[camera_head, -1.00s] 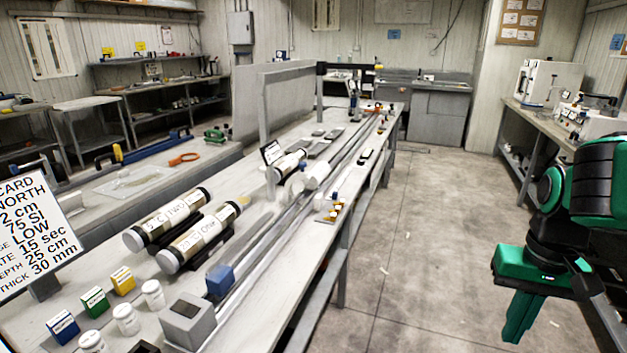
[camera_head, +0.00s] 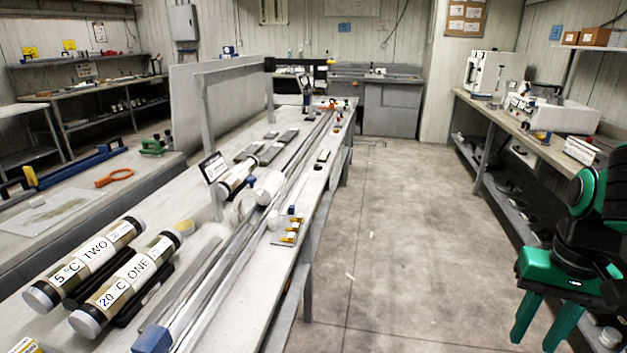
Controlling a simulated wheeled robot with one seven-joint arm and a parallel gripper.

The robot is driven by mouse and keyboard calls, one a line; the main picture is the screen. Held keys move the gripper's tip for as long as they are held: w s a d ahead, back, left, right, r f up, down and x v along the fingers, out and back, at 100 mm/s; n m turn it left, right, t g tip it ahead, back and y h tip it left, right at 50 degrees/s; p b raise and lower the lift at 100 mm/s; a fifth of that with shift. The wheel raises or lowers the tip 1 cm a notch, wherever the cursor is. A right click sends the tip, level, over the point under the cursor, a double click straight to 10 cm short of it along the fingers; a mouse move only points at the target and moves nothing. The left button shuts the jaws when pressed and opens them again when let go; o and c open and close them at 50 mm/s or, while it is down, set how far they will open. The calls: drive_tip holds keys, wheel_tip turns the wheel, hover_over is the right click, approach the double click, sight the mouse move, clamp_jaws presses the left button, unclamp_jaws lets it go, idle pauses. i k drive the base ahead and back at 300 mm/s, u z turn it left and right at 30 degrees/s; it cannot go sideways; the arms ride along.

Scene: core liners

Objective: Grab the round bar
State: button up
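Several long, thin bars and rails (camera_head: 240,241) lie lengthwise along the long central table; I cannot tell which of them is the round bar. A white cylinder (camera_head: 269,188) sits over the rails near the middle of the table. My gripper (camera_head: 534,342) is at the lower right, over the floor and well apart from the central table. Its two green fingers point down with a gap between them, and I see nothing held there.
Two labelled core tubes (camera_head: 126,284) lie at the near left of the central table (camera_head: 248,318). A blue block (camera_head: 153,340) is at its near end. Open concrete floor (camera_head: 395,240) lies between it and the right bench (camera_head: 522,129).

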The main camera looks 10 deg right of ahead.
sight(272, 185)
drive_tip(key=z, duration=0.55)
drive_tip(key=i, duration=1.1)
drive_tip(key=z, duration=0.4)
drive_tip(key=i, duration=1.2)
drive_tip(key=u, duration=1)
drive_tip(key=i, duration=0.9)
drive_tip(key=u, duration=0.6)
